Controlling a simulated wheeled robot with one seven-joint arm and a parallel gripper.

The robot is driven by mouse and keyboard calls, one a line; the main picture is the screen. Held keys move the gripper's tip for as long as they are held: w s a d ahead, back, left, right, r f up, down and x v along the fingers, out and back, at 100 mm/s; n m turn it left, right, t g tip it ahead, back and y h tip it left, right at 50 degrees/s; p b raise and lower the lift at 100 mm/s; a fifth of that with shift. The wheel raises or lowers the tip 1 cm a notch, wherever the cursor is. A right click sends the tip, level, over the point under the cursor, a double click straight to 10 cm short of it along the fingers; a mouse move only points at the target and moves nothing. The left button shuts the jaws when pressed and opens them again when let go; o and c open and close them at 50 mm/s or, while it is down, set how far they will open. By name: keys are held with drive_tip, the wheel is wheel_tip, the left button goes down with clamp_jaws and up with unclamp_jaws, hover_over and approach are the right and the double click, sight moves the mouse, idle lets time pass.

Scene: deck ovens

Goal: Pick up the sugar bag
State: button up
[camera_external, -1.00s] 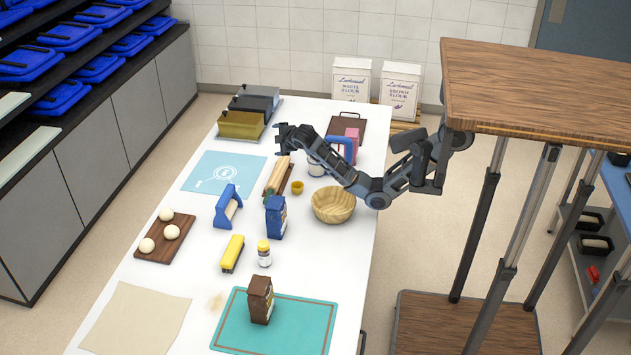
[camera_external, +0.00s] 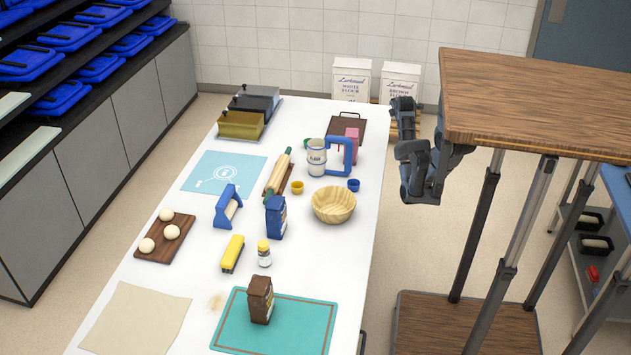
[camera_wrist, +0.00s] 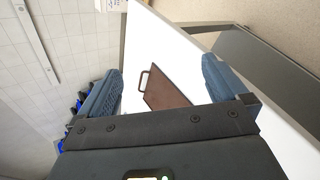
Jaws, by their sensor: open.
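Small paper bags stand upright on the white table: a dark blue one (camera_external: 275,217) near the middle, a brown one (camera_external: 260,300) on the teal mat at the front, and a pink one (camera_external: 351,142) at the back right. Their labels are too small to read, so I cannot tell which is the sugar bag. My gripper (camera_external: 403,104) is drawn back beside the wooden-topped column, off the table's right edge and away from every bag. In the wrist view my gripper (camera_wrist: 160,72) is open and empty, with no bag visible between its fingers.
A wooden bowl (camera_external: 333,205), blue-framed tool (camera_external: 339,155), white canister (camera_external: 316,157) and rolling pin (camera_external: 278,172) crowd the table's back half. A brown handled board (camera_wrist: 166,91) shows between the fingers.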

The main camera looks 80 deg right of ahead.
drive_tip(key=w+a+f+m+t+y+b, duration=0.1)
drive_tip(key=w+a+f+t, duration=0.1)
drive_tip(key=w+a+f+m+t+y, duration=0.1)
drive_tip(key=w+a+f+t, duration=0.1)
drive_tip(key=w+a+t, duration=0.1)
drive_tip(key=w+a+f+m+t+y+b, duration=0.1)
drive_tip(key=w+a+f+t, duration=0.1)
drive_tip(key=w+t, duration=0.1)
drive_tip(key=shift+w+a+y+b, duration=0.15)
drive_tip(key=shift+a+y+b, duration=0.05)
drive_tip(key=shift+y+b, duration=0.15)
drive_tip(key=w+a+r+m+t+y+b, duration=0.1)
drive_tip(key=w+a+m+t+y+b, duration=0.2)
drive_tip(key=a+t, duration=0.35)
drive_tip(key=t+y, duration=0.2)
drive_tip(key=y, duration=0.2)
approach(347, 135)
drive_tip(key=w+d, duration=0.2)
drive_tip(key=w, duration=0.1)
drive_tip(key=shift+n+g, duration=0.25)
drive_tip(key=shift+n, duration=0.05)
drive_tip(key=w, duration=0.2)
drive_tip(key=w+p, duration=0.1)
drive_tip(key=w, duration=0.1)
drive_tip(key=w+f+p, duration=0.1)
drive_tip(key=w, duration=0.2)
drive_tip(key=shift+a, duration=0.1)
drive_tip(key=shift+c, duration=0.2)
